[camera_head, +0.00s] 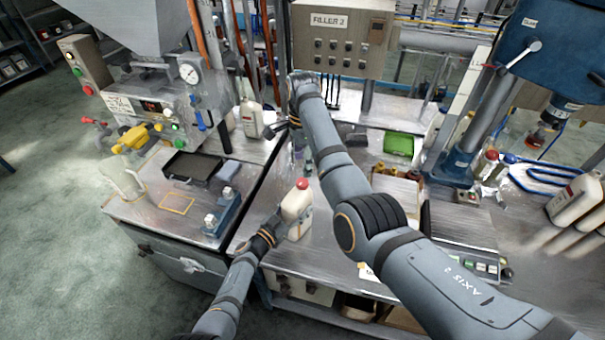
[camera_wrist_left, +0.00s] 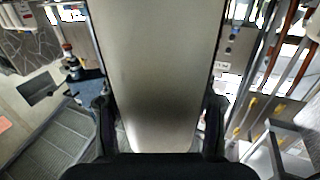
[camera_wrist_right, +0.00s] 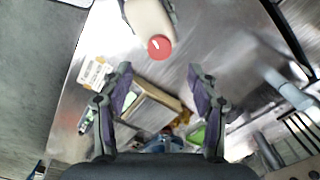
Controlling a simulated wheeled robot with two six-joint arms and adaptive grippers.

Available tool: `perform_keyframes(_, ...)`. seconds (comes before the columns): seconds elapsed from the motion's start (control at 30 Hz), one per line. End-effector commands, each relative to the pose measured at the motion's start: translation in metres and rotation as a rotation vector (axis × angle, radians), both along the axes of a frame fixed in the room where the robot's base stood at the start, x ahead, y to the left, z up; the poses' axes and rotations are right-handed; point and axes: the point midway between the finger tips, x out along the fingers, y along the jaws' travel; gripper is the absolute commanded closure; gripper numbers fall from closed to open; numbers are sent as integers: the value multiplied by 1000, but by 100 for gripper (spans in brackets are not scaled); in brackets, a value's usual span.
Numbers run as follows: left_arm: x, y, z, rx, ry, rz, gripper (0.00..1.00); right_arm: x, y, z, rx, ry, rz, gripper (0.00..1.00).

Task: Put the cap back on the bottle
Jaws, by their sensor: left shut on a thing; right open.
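The pale bottle (camera_head: 297,205) stands on the metal bench, near its front edge, with the red cap (camera_head: 302,183) at its top. I cannot tell whether the cap is fully tightened. My left gripper (camera_head: 283,226) is shut on the bottle's body; the bottle fills the middle of the left wrist view (camera_wrist_left: 155,70). My right gripper (camera_wrist_right: 159,68) is open and empty, pointing down. In the right wrist view the red cap (camera_wrist_right: 159,47) shows just past the fingertips, between their lines, with the bottle (camera_wrist_right: 147,18) beyond. My right arm partly hides that gripper in the head view.
A filling machine with a gauge (camera_head: 189,73) and dark tray (camera_head: 188,167) stands on the left. Another pale bottle (camera_head: 250,118) is behind. A cardboard box (camera_head: 397,190) and green tray (camera_head: 399,144) lie right of my right arm. A blue press (camera_head: 545,50) stands at right.

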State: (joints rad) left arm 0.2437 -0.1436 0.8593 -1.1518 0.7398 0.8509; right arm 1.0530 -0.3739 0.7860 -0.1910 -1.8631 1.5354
Motion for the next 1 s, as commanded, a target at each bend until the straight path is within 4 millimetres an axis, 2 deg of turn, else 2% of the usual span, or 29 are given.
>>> perform_keyframes(0.1, 0, 0, 0, -1, -1, 0, 100, 1, 0, 24, 1, -3, 0, 40)
perform_keyframes(0.23, 0, 0, 0, -1, -1, 0, 100, 0, 0, 39, 2, -2, 0, 40)
perform_keyframes(0.6, 0, 0, 0, -1, -1, 0, 100, 0, 0, 46, 1, 1, 0, 40)
perform_keyframes(0.63, 0, 0, 0, -1, -1, 0, 41, 0, 0, 46, 1, 1, 0, 40)
perform_keyframes(0.8, 0, 0, 0, -1, -1, 0, 18, 0, 0, 46, 1, 1, 0, 40)
perform_keyframes(1.0, 0, 0, 0, 0, 0, 0, 16, 0, 0, 45, 1, 1, 0, 40)
